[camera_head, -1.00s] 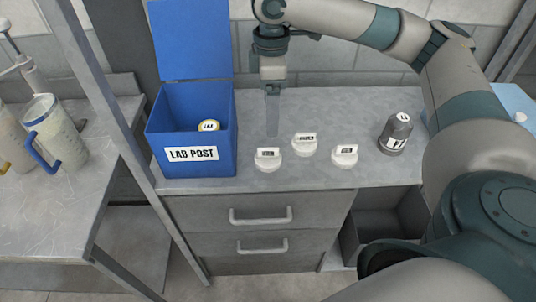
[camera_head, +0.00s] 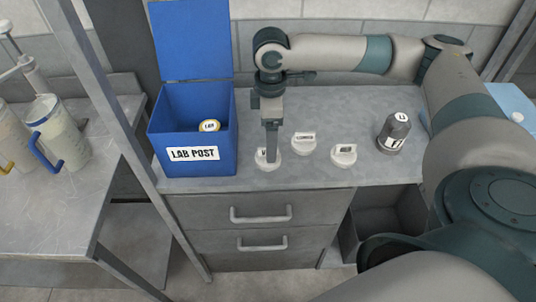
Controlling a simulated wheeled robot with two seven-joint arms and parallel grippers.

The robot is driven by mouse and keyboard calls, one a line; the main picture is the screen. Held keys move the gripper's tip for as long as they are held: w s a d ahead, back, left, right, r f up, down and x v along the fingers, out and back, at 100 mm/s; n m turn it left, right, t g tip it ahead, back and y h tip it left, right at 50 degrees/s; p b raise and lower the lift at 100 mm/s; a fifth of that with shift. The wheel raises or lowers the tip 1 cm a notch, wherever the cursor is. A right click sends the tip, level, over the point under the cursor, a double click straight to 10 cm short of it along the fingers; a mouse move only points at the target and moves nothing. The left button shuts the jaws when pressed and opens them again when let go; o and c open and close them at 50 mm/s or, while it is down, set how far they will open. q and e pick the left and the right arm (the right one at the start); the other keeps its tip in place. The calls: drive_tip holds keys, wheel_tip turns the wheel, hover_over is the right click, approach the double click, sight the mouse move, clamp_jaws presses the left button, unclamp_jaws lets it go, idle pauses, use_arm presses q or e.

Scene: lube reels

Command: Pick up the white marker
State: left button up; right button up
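Three white round pieces with raised, labelled tops stand on the grey counter: a left one (camera_head: 262,164), a back middle one (camera_head: 303,143) and a right one (camera_head: 344,155). Their labels are too small to read. I cannot tell which is the white marker; no pen-shaped marker shows. My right gripper (camera_head: 271,155) points down at the left piece, and its fingers cover part of that piece's top. I see the fingers edge-on, so their gap and any contact are unclear. My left gripper is not in view.
A grey bottle (camera_head: 393,132) stands at the right. Two jugs are on the left table. A metal post (camera_head: 125,130) rises between table and counter.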

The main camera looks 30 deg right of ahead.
sight(260, 161)
drive_tip(key=shift+s+a+f+p, duration=0.1)
drive_tip(key=shift+a+f+p, duration=0.2)
drive_tip(key=shift+f, duration=0.25)
wheel_tip(260, 161, down, 3)
drive_tip(key=shift+a+f+p, duration=0.1)
drive_tip(key=shift+a+p, duration=0.05)
drive_tip(key=shift+p, duration=0.3)
drive_tip(key=shift+f, duration=0.45)
drive_tip(key=c, duration=1)
